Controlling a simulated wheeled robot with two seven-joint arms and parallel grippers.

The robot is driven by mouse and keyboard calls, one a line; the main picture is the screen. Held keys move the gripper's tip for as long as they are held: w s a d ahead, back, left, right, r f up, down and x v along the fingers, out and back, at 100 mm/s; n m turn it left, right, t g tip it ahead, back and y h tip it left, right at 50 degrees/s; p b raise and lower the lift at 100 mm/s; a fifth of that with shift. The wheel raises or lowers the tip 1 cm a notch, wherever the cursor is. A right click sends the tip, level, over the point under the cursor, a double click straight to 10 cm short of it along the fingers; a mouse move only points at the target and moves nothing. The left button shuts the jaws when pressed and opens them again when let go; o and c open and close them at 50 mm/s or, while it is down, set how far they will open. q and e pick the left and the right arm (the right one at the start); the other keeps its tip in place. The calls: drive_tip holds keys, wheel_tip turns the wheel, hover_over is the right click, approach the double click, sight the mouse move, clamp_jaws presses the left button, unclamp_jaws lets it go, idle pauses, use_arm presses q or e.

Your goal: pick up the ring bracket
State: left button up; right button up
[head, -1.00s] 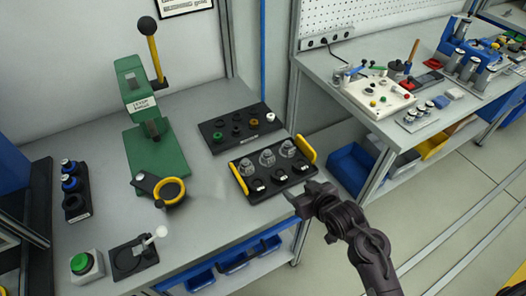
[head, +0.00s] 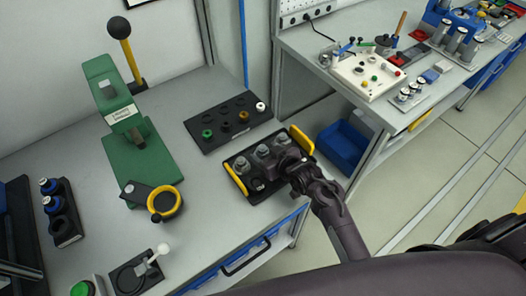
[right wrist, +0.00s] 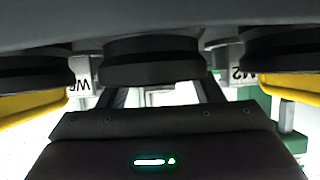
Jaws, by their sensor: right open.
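The black tray (head: 262,197) with yellow end handles lies at the front right of the bench. It holds clear-topped metal parts (head: 242,166) in its back row and black ring-shaped parts (head: 257,184) in front. I cannot tell for sure which is the ring bracket. My right gripper (head: 289,168) is over the tray's right half and hides parts there. In the right wrist view, its open fingers (right wrist: 162,97) point at a black round part (right wrist: 155,62), with labels on both sides. Contact cannot be told. My left gripper is not in view.
A green press (head: 140,145) stands at the left, with a yellow ring on a black arm (head: 165,203) in front. A black plate with colored rings (head: 228,124) lies behind the tray. A blue bin (head: 342,147) sits right of the bench; a second bench stands beyond.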

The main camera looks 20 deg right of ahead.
drive_tip(key=shift+w+a+f, duration=0.2)
drive_tip(key=shift+w+f, duration=0.05)
drive_tip(key=shift+w, duration=0.35)
drive_tip(key=shift+w+a+f, duration=0.1)
drive_tip(key=shift+w+f, duration=0.1)
drive_tip(key=shift+w, duration=0.05)
drive_tip(key=shift+w+f, duration=0.1)
drive_tip(key=shift+f, duration=0.05)
drive_tip(key=c, duration=0.6)
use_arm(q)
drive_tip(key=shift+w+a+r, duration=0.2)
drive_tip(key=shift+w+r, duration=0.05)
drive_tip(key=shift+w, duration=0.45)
use_arm(e)
drive_tip(key=c, duration=0.5)
drive_tip(key=shift+c, duration=0.2)
